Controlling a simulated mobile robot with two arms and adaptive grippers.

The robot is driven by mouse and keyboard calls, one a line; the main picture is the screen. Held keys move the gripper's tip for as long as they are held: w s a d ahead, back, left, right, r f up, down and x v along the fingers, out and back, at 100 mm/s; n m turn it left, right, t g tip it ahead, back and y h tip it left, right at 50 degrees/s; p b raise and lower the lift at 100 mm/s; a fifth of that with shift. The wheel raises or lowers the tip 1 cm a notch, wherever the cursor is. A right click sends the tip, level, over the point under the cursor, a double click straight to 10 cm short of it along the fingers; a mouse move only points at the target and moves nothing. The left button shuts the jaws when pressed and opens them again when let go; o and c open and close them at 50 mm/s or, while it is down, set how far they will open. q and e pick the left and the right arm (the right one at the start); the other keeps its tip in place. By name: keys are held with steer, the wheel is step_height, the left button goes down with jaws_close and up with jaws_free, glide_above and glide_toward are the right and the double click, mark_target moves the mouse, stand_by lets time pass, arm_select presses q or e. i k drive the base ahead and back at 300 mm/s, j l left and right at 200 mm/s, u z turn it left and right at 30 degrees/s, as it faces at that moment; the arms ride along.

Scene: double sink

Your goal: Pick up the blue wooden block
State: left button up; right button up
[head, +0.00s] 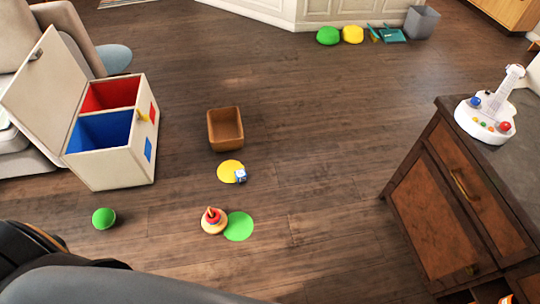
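A small blue and white block (241,175), the only small blue block I see, rests at the right edge of a flat yellow disc (229,171) on the wooden floor. Its material is too small to make out. Neither gripper shows in the head view. Parts of my own body fill the lower left corner, well away from the block.
A brown bin (225,130) stands just behind the disc. In front are a stacking ring toy (213,221) and a green disc (238,226). A green ball (103,218) and an open toy chest (115,167) are left; a cabinet (440,200) is right.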

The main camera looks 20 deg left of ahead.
mark_target(241, 176)
steer(key=i+l+u, duration=0.15)
steer(key=i, duration=0.4)
steer(key=i+l+u, duration=0.15)
steer(key=i, duration=0.35)
steer(key=i+l+u, duration=0.2)
steer(key=i, duration=0.35)
